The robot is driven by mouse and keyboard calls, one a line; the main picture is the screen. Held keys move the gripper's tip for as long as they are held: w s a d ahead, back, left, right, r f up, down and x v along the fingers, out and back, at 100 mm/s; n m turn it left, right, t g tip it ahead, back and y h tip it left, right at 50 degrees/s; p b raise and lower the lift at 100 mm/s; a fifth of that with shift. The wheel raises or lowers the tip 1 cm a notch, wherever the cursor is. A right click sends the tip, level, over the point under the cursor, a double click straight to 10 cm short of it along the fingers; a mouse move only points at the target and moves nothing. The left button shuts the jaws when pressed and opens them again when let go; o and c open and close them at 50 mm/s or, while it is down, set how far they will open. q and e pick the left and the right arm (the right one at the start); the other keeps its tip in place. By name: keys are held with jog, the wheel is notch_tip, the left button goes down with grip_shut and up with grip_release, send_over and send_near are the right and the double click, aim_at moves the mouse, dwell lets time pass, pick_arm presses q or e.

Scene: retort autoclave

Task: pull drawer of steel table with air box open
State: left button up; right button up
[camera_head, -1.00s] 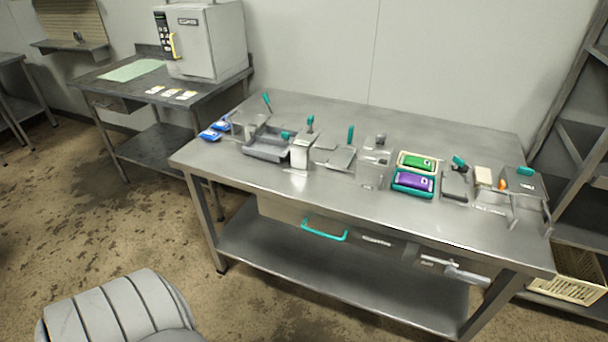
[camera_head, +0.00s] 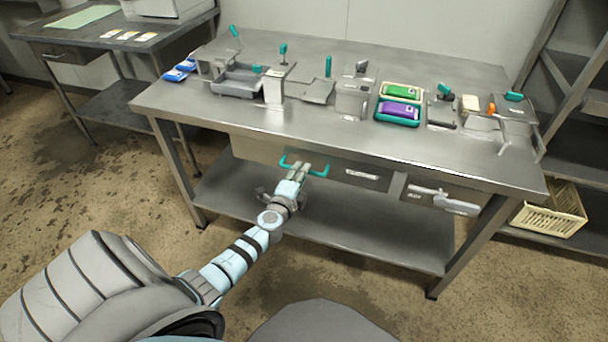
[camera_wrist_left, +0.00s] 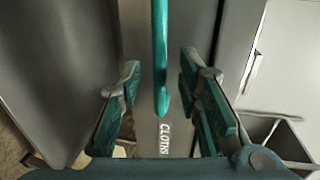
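The steel table (camera_head: 330,60) stands in the middle of the head view. Its drawer (camera_head: 362,175) is under the top and looks closed, with a teal bar handle (camera_head: 318,172). My left gripper (camera_head: 303,172) is at this handle, at its left part. In the left wrist view the handle (camera_wrist_left: 160,60) runs between the two teal-padded fingers of my left gripper (camera_wrist_left: 160,80), with a gap on both sides. The fingers are open. The drawer front (camera_wrist_left: 135,25) there reads CLOTHS. The grey air box (camera_head: 442,198), with a lever, hangs right of the drawer. My right gripper is not in view.
Trays, green and purple packs (camera_head: 401,109) and several tools crowd the tabletop. A lower shelf (camera_head: 330,225) lies under the drawer. A cream crate (camera_head: 550,212) is on the rack at the right. A darker side table (camera_head: 110,40) stands at the left. Floor before the table is open.

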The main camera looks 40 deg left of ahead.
pick_arm(q)
jog(key=shift+b+x, duration=0.45)
jog(key=shift+x, duration=1.05)
jog(key=shift+c, duration=0.5)
grip_shut()
